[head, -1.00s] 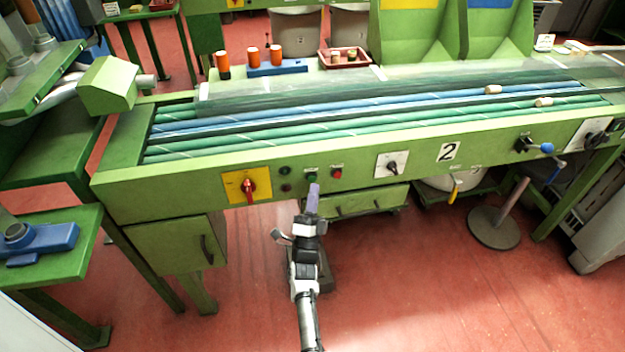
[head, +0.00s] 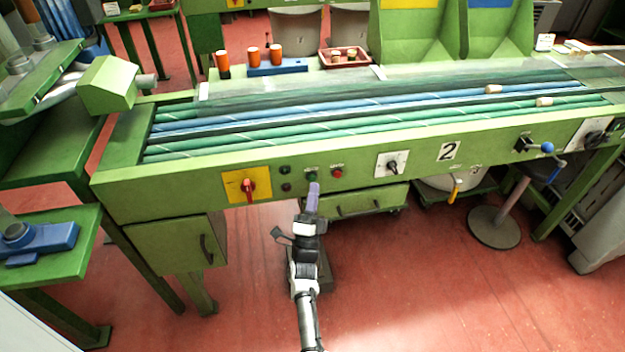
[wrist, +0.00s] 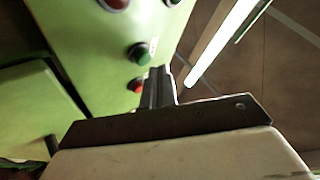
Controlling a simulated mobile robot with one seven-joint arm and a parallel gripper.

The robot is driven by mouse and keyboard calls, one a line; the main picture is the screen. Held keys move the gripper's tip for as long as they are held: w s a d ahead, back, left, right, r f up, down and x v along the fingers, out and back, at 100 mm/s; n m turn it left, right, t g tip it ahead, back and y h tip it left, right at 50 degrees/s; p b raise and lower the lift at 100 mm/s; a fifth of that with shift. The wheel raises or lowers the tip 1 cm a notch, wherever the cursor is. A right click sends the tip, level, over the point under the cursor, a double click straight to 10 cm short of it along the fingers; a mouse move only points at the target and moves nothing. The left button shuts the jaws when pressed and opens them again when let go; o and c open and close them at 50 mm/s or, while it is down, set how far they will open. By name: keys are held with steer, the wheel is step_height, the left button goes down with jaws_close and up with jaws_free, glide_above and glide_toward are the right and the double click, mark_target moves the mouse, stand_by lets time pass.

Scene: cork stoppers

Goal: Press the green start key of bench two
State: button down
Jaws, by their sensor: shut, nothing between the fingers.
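Bench two (head: 210,199) is a green machine bench with a white "2" plate (head: 447,152) on its front. The green start key (head: 311,177) sits on that front, with a red key (head: 337,173) to its right. My gripper (head: 313,188) is shut and empty, its tips just below the green key in the head view. I cannot tell whether the tips touch the panel.
Two small lamps, green (head: 284,170) and dark red (head: 286,187), sit left of the green key. A red rotary switch (head: 248,186) on a yellow plate lies further left. A white-plated switch (head: 392,163) is to the right. A drawer (head: 370,202) hangs below.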

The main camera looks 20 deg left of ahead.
steer(key=shift+w+f, duration=0.1)
steer(key=shift+w+a+b, duration=0.2)
steer(key=shift+b, duration=0.15)
